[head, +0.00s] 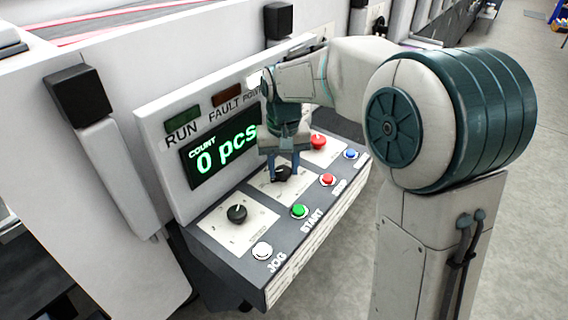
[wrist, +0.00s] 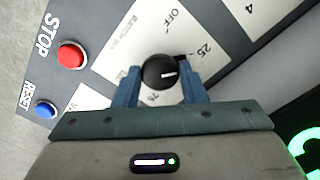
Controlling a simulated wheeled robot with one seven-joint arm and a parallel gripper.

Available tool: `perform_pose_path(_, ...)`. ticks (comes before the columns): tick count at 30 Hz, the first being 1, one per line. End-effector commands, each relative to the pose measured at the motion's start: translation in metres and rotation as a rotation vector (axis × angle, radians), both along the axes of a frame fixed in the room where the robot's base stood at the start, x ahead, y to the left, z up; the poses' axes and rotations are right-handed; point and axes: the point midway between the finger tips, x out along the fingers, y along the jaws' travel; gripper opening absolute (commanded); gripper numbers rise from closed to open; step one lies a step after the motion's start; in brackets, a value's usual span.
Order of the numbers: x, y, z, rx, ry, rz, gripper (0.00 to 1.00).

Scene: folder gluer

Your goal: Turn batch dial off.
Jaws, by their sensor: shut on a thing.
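The batch dial (wrist: 158,72) is a round black knob with a white pointer mark, on a pale plate with OFF, 25 and 75 printed around it. In the wrist view its mark points right, on the side of the 25, not at OFF. My gripper (wrist: 160,84) is shut on the dial, one blue finger on each side. In the head view my gripper (head: 282,164) reaches down to the panel, and the dial (head: 283,175) is partly hidden by the fingers.
A second black dial (head: 237,213) sits to the left on the panel. A green START button (head: 299,211), a red STOP button (head: 327,180), a white JOG button (head: 262,251) and a larger red button (head: 318,142) are nearby. The display (head: 222,147) reads 0 pcs.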

Motion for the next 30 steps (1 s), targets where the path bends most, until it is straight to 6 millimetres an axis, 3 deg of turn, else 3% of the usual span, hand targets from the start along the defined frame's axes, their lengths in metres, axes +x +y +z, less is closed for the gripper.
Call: perform_pose_path(30,0.0003,0.0015,0.0021,0.003,-0.003,0.936,0.15)
